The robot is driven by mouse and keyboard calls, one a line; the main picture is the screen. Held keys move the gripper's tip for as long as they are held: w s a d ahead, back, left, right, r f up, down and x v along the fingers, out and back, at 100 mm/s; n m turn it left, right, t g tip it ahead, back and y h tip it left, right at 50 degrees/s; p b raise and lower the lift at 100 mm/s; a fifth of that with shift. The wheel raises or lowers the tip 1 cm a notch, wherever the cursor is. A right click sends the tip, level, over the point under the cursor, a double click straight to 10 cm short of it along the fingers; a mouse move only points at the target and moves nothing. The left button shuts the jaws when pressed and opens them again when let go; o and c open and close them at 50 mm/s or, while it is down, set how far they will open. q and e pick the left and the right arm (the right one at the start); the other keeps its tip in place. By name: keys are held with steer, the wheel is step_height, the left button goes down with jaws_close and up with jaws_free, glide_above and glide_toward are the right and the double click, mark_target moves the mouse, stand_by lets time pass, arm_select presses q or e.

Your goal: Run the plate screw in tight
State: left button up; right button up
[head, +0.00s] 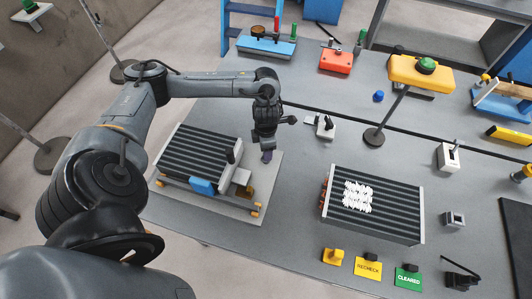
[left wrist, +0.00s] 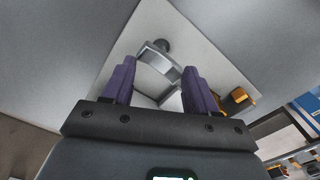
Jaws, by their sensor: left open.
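A finned tube block (head: 197,155) sits on a pale base plate (head: 268,188) at the left of the bench. My left gripper (head: 267,157) points down over the plate's far right corner. In the left wrist view its two purple fingers (left wrist: 160,84) are apart. A silver bracket-like part (left wrist: 158,66) shows between and beyond the fingers, with a dark round knob (left wrist: 161,46) at its far end. This knob may be the plate screw; I cannot tell for sure. I cannot tell whether the fingers touch the bracket. My right gripper is not in view.
A second finned block (head: 395,218) lies to the right. The bench between the two finned blocks is clear.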

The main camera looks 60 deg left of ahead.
arm_select(q)
steer(key=o, duration=0.7)
steer(key=shift+d, duration=0.1)
steer(key=shift+r, duration=0.15)
step_height(320, 180, up, 7)
steer(key=p, duration=0.6)
